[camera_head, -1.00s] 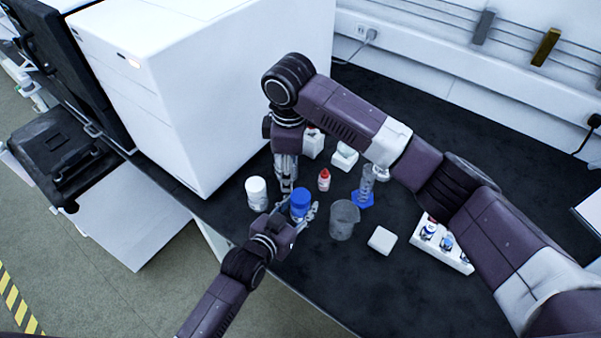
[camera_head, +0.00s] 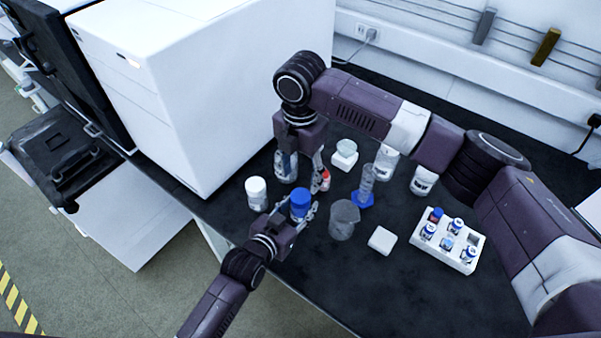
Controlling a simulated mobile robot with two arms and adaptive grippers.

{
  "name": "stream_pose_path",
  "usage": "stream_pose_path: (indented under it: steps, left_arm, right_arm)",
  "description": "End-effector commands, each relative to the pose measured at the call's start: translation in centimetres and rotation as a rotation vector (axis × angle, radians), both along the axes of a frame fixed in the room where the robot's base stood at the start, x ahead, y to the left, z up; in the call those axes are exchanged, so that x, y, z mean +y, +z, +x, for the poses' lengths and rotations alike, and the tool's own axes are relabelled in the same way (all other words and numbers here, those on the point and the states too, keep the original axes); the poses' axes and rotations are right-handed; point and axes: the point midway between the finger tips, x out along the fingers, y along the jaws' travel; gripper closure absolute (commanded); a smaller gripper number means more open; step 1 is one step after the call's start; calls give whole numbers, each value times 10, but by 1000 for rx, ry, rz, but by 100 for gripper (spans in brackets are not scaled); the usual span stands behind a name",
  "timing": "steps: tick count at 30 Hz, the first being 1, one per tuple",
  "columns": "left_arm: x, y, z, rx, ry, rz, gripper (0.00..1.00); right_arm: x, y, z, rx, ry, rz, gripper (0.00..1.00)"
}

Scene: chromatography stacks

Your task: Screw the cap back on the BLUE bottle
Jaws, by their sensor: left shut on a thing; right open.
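The blue bottle (camera_head: 300,204) stands upright on the dark bench in the head view, and its blue top shows from above. I cannot tell from here whether that blue top is a cap seated on the neck. My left gripper (camera_head: 297,217) is shut on the bottle from the front, and its fingers hide the lower part. My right gripper (camera_head: 302,172) is open, pointing down just behind and above the blue bottle. Its fingers are apart, and I see nothing held between them. The right finger is close to a small red-and-white bottle (camera_head: 324,181).
A white-capped bottle (camera_head: 256,192) stands left of the blue bottle. A beaker (camera_head: 343,219), a graduated cylinder (camera_head: 366,185) and a white block (camera_head: 382,240) stand to the right. A white vial rack (camera_head: 443,257) lies farther right. A big white instrument (camera_head: 200,90) bounds the left.

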Motion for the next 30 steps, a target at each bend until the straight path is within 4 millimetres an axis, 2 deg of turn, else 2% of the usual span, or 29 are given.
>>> stream_pose_path:
  steps: [7,15,21,30]
  left_arm:
    - [0,0,0,0,0,0,100]
    - [0,0,0,0,0,0,100]
    - [0,0,0,0,0,0,100]
    - [0,0,0,0,0,0,100]
  right_arm:
    - [0,-10,0,2,-3,-1,49]
    - [-1,-50,-1,3,-4,-1,49]
    - [-1,-73,0,1,-5,-2,49]
    - [0,-81,0,0,-4,0,49]
